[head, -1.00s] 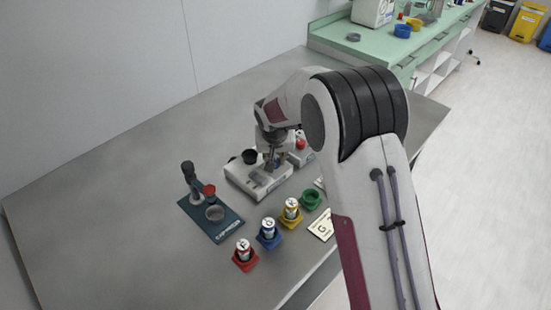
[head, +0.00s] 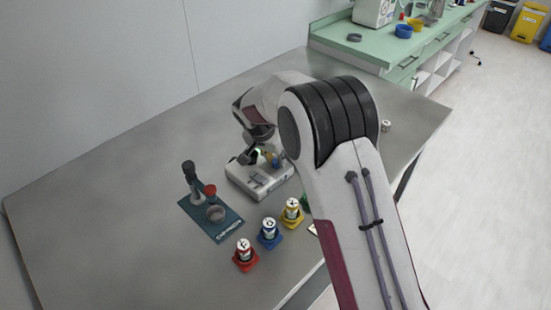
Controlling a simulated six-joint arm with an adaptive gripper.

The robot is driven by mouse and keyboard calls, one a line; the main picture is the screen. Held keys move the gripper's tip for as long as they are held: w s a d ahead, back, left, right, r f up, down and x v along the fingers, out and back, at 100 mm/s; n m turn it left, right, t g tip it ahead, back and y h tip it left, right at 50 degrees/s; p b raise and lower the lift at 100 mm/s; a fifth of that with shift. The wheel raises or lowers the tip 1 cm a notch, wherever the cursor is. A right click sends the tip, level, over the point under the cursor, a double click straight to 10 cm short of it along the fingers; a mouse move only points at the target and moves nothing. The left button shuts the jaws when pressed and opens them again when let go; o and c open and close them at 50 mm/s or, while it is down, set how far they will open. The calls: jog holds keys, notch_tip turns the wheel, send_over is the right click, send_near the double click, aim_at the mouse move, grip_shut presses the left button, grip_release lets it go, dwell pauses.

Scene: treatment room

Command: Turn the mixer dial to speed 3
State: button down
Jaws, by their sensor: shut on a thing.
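A small green light shows beside the gripper.
A small white item (head: 386,126) lies at the right.

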jog(key=shift+f+m+h, duration=0.1)
jog(key=shift+m+h, duration=0.2)
jog(key=shift+m, duration=0.5)
jog(key=shift+g, duration=0.3)
jog(key=c, duration=1.8)
grip_release()
jog(key=shift+c, duration=0.2)
jog(key=shift+r, duration=0.2)
jog(key=v, duration=0.7)
jog(key=shift+s+a, duration=0.1)
